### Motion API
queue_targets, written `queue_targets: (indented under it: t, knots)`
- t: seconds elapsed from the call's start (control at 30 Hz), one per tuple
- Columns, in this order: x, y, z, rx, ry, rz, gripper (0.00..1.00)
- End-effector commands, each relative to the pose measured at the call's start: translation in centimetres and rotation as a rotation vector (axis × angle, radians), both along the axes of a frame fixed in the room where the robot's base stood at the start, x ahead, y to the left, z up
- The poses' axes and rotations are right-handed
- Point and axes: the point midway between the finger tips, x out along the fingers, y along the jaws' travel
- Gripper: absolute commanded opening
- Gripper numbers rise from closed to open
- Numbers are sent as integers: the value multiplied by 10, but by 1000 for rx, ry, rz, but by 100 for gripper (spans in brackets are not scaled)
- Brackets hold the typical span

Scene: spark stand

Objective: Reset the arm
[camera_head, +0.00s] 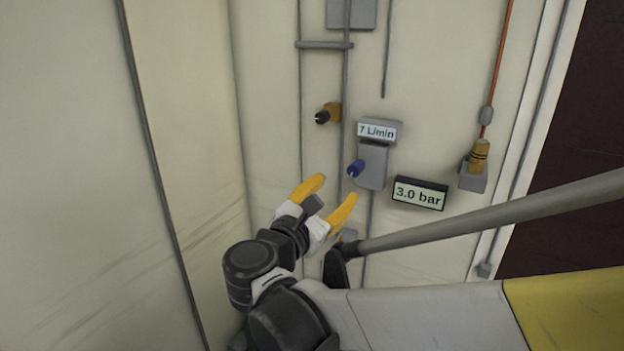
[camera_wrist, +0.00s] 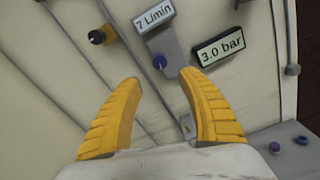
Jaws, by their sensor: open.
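My arm reaches up from the bottom of the head view toward a pale wall panel. My gripper (camera_head: 332,187) has two yellow fingers spread apart with nothing between them. In the wrist view the gripper (camera_wrist: 159,78) is also open and empty, its fingertips pointing at the panel. A blue knob (camera_head: 356,168) on a grey box (camera_head: 373,165) is just above the fingertips in the head view. The blue knob also shows in the wrist view (camera_wrist: 159,62), beyond the gap between the fingers. The fingers appear apart from it.
A "7 L/min" display (camera_head: 378,131) and a "3.0 bar" display (camera_head: 419,193) are on the panel. A black knob on a brass fitting (camera_head: 329,113) is upper left. An orange connector (camera_head: 479,155) hangs right. A grey bar (camera_head: 490,213) crosses right of my gripper.

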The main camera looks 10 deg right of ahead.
Motion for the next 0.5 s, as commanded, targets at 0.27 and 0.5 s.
queue_targets:
  t: [0.27, 0.5]
  knots:
    - [-1, 0, 0, 0, 0, -1, 49]
    - [-22, -52, -54, 339, 4, -73, 49]
